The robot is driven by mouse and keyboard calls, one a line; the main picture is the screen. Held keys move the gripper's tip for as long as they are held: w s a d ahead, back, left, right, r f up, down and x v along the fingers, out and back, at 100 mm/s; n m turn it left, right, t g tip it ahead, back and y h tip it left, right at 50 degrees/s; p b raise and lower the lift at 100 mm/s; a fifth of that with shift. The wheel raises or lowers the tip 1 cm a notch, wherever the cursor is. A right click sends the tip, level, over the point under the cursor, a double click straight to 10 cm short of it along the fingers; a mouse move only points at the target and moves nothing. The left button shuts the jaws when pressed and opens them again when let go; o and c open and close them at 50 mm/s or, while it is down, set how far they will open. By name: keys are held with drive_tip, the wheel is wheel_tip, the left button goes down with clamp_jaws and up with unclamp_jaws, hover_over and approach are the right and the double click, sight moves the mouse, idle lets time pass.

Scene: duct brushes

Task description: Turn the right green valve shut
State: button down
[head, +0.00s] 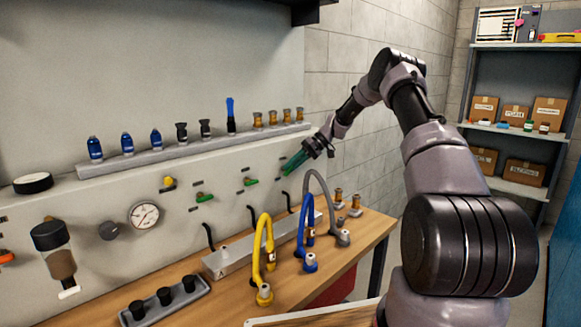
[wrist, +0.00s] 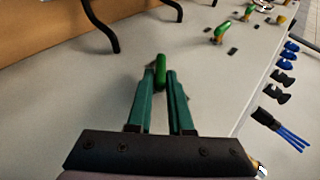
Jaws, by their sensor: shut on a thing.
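The right green valve (wrist: 161,66) shows in the wrist view as a green lever handle on the pale panel, between the tips of my gripper (wrist: 160,78). The teal fingers are shut on it, one on each side, and the handle lies in line with them. In the head view my gripper (head: 288,166) is at the panel's right part and hides this valve. Two other green-handled valves, a middle one (head: 250,181) and a left one (head: 204,197), sit on the panel further left.
A ledge (head: 200,151) with blue, black and brass fittings runs above the valves. Black hooks (head: 209,236) stick out below them. Yellow (head: 266,245), blue (head: 305,230) and grey (head: 325,200) hoses stand on the wooden bench.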

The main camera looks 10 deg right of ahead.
drive_tip(key=y, duration=0.1)
drive_tip(key=m+g+y, duration=0.1)
drive_tip(key=y, duration=0.1)
drive_tip(key=f+y, duration=0.1)
drive_tip(key=shift+w+d+m+g+y, duration=0.15)
drive_tip(key=shift+d+m+g+y, duration=0.15)
drive_tip(key=shift+g, duration=0.1)
drive_tip(key=shift+f+m+g+y, duration=0.25)
drive_tip(key=shift+m+g+y, duration=0.2)
drive_tip(key=shift+y, duration=0.75)
drive_tip(key=c, duration=0.9)
unclamp_jaws()
drive_tip(key=shift+o, duration=0.2)
drive_tip(key=shift+a, duration=0.1)
drive_tip(key=w+d, duration=0.2)
drive_tip(key=d, duration=0.8)
drive_tip(key=shift+d, duration=0.35)
